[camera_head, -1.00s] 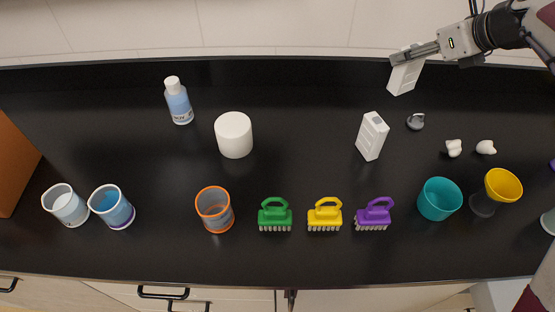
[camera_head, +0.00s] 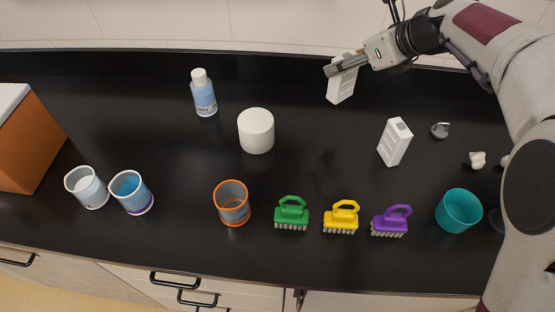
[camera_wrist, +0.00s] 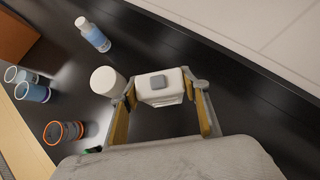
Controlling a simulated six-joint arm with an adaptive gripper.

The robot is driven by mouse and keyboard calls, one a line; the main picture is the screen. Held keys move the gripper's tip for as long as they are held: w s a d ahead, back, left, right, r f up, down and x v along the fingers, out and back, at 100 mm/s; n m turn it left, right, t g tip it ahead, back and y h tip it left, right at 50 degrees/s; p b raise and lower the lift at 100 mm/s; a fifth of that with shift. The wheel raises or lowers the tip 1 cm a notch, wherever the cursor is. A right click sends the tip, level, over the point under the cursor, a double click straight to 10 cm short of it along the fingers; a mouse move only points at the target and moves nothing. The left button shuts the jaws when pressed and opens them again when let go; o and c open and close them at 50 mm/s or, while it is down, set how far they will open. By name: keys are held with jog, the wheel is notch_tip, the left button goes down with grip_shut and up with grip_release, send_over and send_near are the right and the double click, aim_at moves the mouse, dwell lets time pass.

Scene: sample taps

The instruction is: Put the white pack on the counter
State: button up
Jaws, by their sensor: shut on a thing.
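My gripper (camera_head: 340,68) is shut on a white pack (camera_head: 341,88) over the back part of the black counter (camera_head: 300,95). In the wrist view, the pack (camera_wrist: 161,92) sits between the two fingers of my gripper (camera_wrist: 161,88), with its grey-capped end toward the camera. I cannot tell exactly how high the pack is above the counter. A second, similar white pack (camera_head: 395,142) stands on the counter, to the right of and nearer than the held one.
A white cylinder (camera_head: 256,131) and a blue bottle (camera_head: 204,93) stand to the left. Brushes, including a purple one (camera_head: 391,221), cups and an orange-rimmed beaker (camera_head: 232,203) line the front. A grey weight (camera_head: 440,131) is at right. Counter between cylinder and held pack is clear.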

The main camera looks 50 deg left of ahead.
aim_at(348, 84)
jog(key=shift+f, duration=0.85)
jog(key=shift+w+f, duration=0.1)
jog(key=shift+f, duration=2.35)
jog(key=shift+f, duration=0.1)
jog(key=shift+f, duration=2.45)
jog(key=shift+f, duration=0.1)
jog(key=o, duration=1.2)
jog(key=shift+o, duration=0.2)
